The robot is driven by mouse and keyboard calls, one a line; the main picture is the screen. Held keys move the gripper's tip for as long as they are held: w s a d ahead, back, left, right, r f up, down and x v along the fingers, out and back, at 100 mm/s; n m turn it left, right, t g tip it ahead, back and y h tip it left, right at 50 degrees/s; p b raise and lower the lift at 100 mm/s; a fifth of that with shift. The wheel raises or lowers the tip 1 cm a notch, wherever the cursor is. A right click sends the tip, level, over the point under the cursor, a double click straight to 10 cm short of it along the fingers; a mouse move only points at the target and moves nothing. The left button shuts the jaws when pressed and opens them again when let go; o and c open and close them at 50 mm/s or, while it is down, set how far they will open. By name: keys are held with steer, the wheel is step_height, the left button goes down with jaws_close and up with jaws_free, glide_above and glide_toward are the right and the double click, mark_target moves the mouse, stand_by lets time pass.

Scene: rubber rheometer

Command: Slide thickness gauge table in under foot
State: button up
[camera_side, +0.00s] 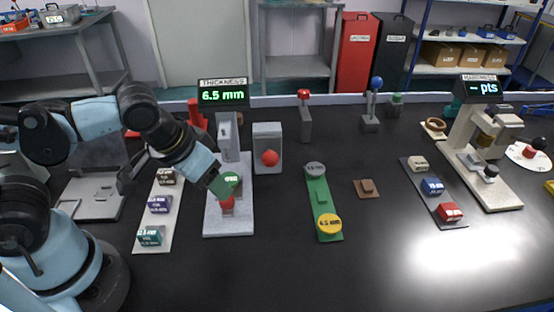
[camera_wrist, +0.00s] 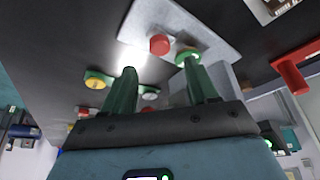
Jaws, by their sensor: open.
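The thickness gauge (camera_side: 215,222) is a pale grey base with an upright column and a display (camera_side: 223,95) reading "6.5 mm". On it are a green disc with white lettering (camera_side: 231,178) and a red knob (camera_side: 228,203). The wrist view shows the gauge base (camera_wrist: 215,35), the red knob (camera_wrist: 159,44) and the green disc (camera_wrist: 188,56). My gripper (camera_wrist: 163,82) has green fingers and is open and empty. In the side view my gripper (camera_side: 221,189) is close by the red knob and green disc; contact cannot be told. The foot cannot be made out clearly.
A grey block with a red ball (camera_side: 269,158) stands right of the gauge. A strip of labelled blocks (camera_side: 144,238) lies left. A green strip with round discs (camera_side: 322,198) lies right, and the hardness tester (camera_side: 497,188) stands farther right. The front centre table is clear.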

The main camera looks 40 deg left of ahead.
steer(key=shift+x, duration=3.3)
jaws_close()
